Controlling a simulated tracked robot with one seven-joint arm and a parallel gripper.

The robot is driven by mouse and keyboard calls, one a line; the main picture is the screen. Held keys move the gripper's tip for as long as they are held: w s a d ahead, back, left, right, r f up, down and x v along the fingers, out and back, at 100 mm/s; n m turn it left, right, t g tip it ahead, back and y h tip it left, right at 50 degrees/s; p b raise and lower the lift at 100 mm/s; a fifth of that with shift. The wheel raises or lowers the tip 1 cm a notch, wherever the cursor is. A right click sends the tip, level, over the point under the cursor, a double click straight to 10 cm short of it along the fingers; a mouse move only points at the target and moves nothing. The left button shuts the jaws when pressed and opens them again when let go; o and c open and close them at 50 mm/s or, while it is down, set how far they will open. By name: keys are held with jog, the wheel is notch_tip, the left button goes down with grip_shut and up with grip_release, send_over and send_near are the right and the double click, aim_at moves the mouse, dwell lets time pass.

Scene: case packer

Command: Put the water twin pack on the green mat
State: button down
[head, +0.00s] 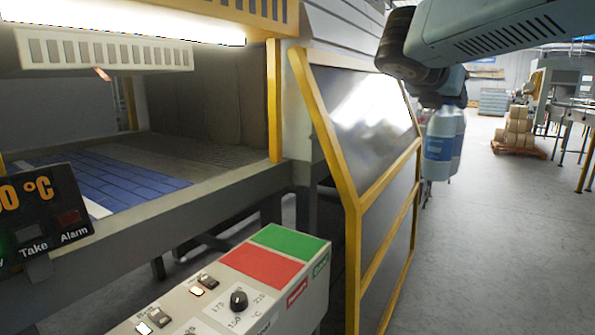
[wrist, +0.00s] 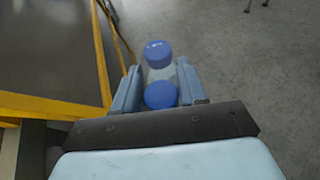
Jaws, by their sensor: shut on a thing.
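The water twin pack (head: 441,147) is two clear bottles with blue labels, hanging upright in the air at the right of the head view. My gripper (wrist: 158,88) is shut on it from above; two blue caps show between the fingers in the wrist view. In the head view the gripper's fingers are mostly hidden by my dark wrist. The green mat (head: 290,243) lies on top of the control box at the lower middle of the head view, beside a red mat (head: 262,267). The pack is well apart from the green mat, to its right and higher.
A yellow-framed guard panel (head: 352,205) stands between the control box and the pack. The control box (head: 252,312) carries switches and a knob. The machine's blue conveyor (head: 110,178) is at the left. Open grey floor lies right.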

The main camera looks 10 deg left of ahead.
jog(key=shift+d+r, duration=0.1)
jog(key=shift+d, duration=0.55)
jog(key=shift+s+d+r, duration=0.15)
jog(key=shift+s+r, duration=0.1)
jog(key=shift+s, duration=0.05)
jog(key=shift+f, duration=0.1)
